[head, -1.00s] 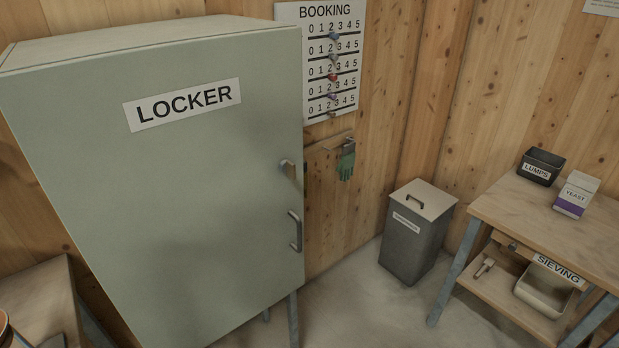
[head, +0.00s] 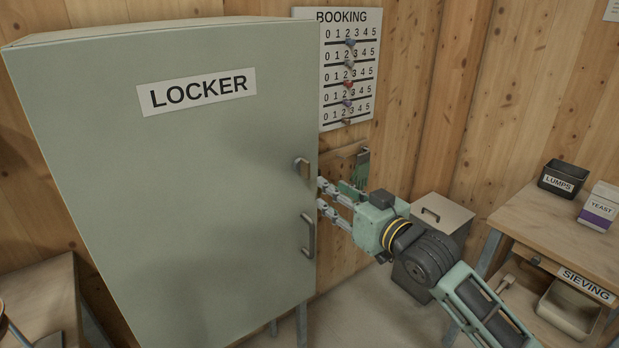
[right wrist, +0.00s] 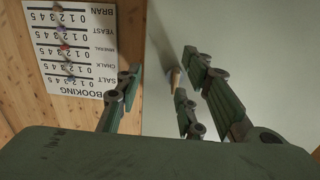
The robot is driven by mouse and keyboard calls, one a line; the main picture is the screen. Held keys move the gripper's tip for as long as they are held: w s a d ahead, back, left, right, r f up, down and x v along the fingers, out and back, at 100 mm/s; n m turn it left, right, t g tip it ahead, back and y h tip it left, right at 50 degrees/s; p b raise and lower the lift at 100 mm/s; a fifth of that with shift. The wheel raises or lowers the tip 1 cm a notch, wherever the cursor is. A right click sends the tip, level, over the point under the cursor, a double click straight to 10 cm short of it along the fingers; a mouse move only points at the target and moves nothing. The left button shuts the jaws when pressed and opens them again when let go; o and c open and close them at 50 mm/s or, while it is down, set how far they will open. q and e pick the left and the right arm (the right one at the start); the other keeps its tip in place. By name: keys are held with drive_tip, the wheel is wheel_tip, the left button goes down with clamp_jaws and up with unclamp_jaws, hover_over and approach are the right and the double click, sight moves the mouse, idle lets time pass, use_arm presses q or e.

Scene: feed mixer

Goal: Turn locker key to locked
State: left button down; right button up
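The grey-green locker (head: 180,200) stands shut at the left of the head view, with a "LOCKER" label on its door. The locker key (head: 303,168) sticks out near the door's right edge, above the door's bar handle (head: 308,236). Which way the key is turned is hard to tell. My right gripper (head: 322,197) is open and empty, just right of and below the key, and apart from it. In the right wrist view, the key (right wrist: 174,79) shows small between the spread fingers, beyond their tips. My left gripper is out of view.
A booking board (head: 348,70) hangs on the wooden wall, with a green glove (head: 362,165) below it. A lidded grey bin (head: 442,215) stands behind my right arm. The sieving table (head: 555,215) at right holds a lumps box and a yeast carton.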

sight(302, 166)
drive_tip(key=w+a+r+y+p, duration=0.1)
drive_tip(key=w+a+r, duration=0.2)
drive_tip(key=a, duration=0.3)
drive_tip(key=shift+w+n, duration=0.4)
drive_tip(key=shift+w, duration=0.5)
drive_tip(key=shift+r, duration=0.1)
drive_tip(key=shift+c, duration=0.3)
clamp_jaws()
